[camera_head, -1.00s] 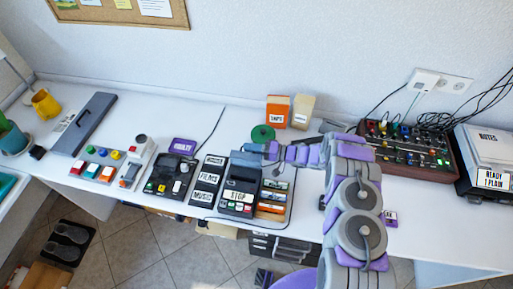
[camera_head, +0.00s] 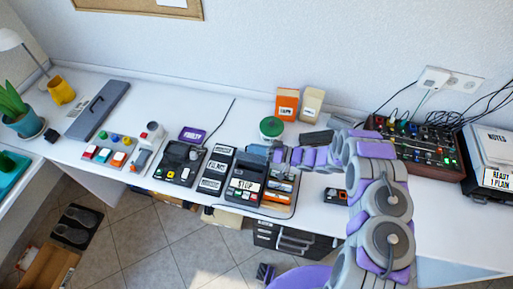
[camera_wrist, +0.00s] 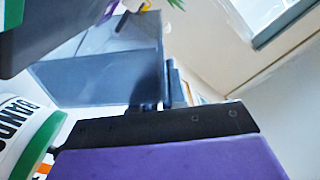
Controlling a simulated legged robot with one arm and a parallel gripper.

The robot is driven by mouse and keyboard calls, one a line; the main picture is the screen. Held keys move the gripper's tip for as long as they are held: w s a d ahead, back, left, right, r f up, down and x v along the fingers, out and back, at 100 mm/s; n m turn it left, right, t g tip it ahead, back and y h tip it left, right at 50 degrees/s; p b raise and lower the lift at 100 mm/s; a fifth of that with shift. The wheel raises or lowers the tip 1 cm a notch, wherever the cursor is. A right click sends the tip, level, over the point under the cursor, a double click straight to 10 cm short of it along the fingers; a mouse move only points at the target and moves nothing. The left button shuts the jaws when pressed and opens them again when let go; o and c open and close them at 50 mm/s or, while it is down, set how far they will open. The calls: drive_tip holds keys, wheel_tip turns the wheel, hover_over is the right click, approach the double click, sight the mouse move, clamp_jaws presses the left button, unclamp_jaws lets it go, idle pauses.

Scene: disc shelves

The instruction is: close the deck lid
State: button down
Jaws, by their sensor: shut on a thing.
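The deck (camera_head: 243,190) is a dark box with a "STOP" label and a row of buttons, on the desk in the middle of the head view. Its grey-blue lid (camera_head: 256,156) stands raised at the deck's back edge. My gripper (camera_head: 275,154) comes from the right and is shut at the lid's right side; the fingertips are tiny in this view. In the wrist view a bluish see-through panel (camera_wrist: 95,80), apparently the lid, lies beyond the dark and purple finger (camera_wrist: 165,150). The exact contact is hidden.
A green-lidded tin (camera_head: 271,128) stands just behind my gripper, with orange (camera_head: 287,104) and cream boxes (camera_head: 311,104) beyond. Labelled cases (camera_head: 214,172) flank the deck on the left, cassettes (camera_head: 279,190) on the right. A mixer (camera_head: 415,148) stands farther right.

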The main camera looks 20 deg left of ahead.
drive_tip(key=shift+f, duration=0.15)
idle(0.3)
drive_tip(key=c, duration=1.3)
unclamp_jaws()
drive_tip(key=shift+w, duration=0.1)
drive_tip(key=shift+o, duration=0.3)
drive_tip(key=shift+a, duration=0.15)
drive_tip(key=d, duration=1.7)
drive_tip(key=shift+w+d+p, duration=0.25)
drive_tip(key=shift+w+p, duration=0.2)
